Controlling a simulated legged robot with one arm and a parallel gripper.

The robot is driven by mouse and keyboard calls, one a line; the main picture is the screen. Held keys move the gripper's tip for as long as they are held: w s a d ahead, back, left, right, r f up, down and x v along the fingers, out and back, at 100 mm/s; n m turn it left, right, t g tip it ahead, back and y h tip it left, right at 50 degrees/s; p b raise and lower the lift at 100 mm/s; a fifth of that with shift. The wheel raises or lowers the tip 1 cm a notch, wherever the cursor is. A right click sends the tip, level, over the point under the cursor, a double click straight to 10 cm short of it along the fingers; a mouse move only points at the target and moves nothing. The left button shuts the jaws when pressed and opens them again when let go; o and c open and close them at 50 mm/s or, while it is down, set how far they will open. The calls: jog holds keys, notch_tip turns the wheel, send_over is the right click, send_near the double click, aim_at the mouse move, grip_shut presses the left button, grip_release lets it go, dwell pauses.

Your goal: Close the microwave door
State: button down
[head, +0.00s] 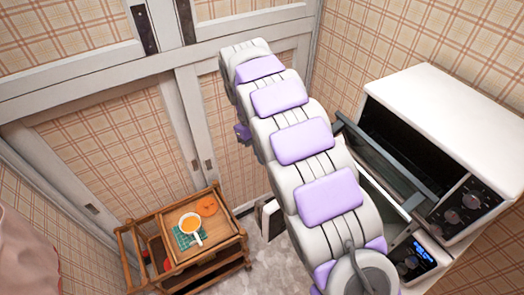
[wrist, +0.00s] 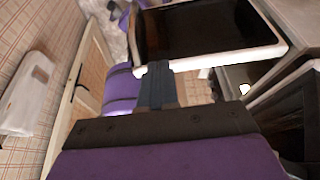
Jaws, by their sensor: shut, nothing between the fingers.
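A white appliance with a blue display (head: 412,258), probably the microwave, stands at the lower right of the head view, mostly hidden by my arm. A white-edged door (head: 268,217) stands open left of my arm. In the wrist view, a dark panel with a white frame (wrist: 205,32) looks like this door. My gripper (wrist: 155,72) is shut and empty, its dark fingertips at the panel's lower left corner. I cannot tell whether they touch it. My gripper is not clearly seen in the head view, hidden behind my arm.
A white oven (head: 470,105) with two knobs sits above the display, its glass door (head: 380,170) hanging open. A wooden cart (head: 220,232) with a cup (head: 190,224) stands at lower left. Grey floor (head: 262,252) shows between cart and arm. Panelled doors (head: 110,145) stand behind.

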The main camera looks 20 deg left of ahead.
jog(key=s+d+f+p, duration=0.2)
jog(key=s+d+f, duration=0.1)
jog(key=d+f, duration=0.2)
jog(key=shift+x, duration=1)
jog(key=shift+s+a, duration=0.15)
jog(key=shift+s, duration=0.05)
